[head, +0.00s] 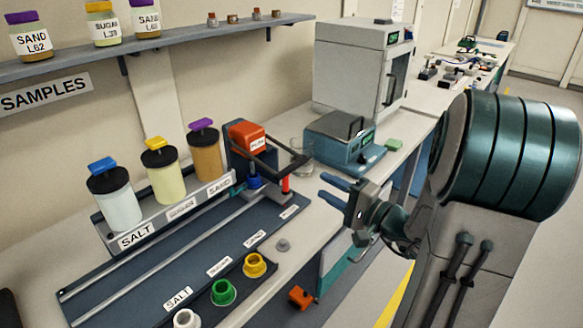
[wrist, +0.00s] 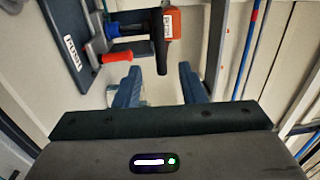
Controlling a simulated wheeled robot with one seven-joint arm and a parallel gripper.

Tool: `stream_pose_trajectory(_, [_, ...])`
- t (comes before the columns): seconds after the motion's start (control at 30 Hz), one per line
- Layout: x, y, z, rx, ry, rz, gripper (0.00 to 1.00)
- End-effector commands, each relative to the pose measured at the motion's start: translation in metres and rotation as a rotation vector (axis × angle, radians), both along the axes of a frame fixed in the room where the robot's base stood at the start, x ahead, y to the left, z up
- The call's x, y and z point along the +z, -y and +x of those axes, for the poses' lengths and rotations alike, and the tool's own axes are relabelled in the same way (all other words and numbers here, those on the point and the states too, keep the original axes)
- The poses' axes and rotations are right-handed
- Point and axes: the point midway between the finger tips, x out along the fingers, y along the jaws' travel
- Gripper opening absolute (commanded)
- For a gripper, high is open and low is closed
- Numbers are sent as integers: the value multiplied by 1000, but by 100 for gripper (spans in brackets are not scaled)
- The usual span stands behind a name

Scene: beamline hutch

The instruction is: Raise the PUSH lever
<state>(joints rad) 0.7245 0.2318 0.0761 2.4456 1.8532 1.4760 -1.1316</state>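The PUSH lever is a dark bar (head: 283,152) on a press with an orange-red block (head: 247,137) labelled PUSH, at the back end of the dark rail board. It slopes forward and down toward the bench edge. In the wrist view the dark bar (wrist: 162,48) shows beside the orange block (wrist: 177,24), ahead of the gap between my fingers. My gripper (head: 326,186) is open and empty, just right of and below the lever's near end, seemingly apart from it. Both blue fingers also show in the wrist view (wrist: 158,76).
Under the press are a blue cylinder (head: 254,181) and a red peg (head: 285,184). A glass beaker (head: 301,150) and a teal balance (head: 345,140) stand close behind. Lidded jars (head: 160,172) line the left side. Open floor lies right of the bench.

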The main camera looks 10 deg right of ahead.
Motion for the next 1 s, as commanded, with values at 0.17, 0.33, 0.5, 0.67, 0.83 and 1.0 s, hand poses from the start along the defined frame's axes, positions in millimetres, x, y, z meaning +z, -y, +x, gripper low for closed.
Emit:
stream_pose_trajectory(0.17, [4, -25, 31, 7, -2, 2, 37])
stream_pose_trajectory(0.33, [6, -45, 60, 6, -2, 1, 37])
stream_pose_trajectory(0.5, [6, -60, 81, 4, -3, 0, 37])
stream_pose_trajectory(0.67, [6, -67, 91, 4, -2, -1, 37])
stream_pose_trajectory(0.83, [6, -68, 93, 2, -2, 0, 37])
stream_pose_trajectory(1.0, [6, -68, 93, 3, -2, -1, 31])
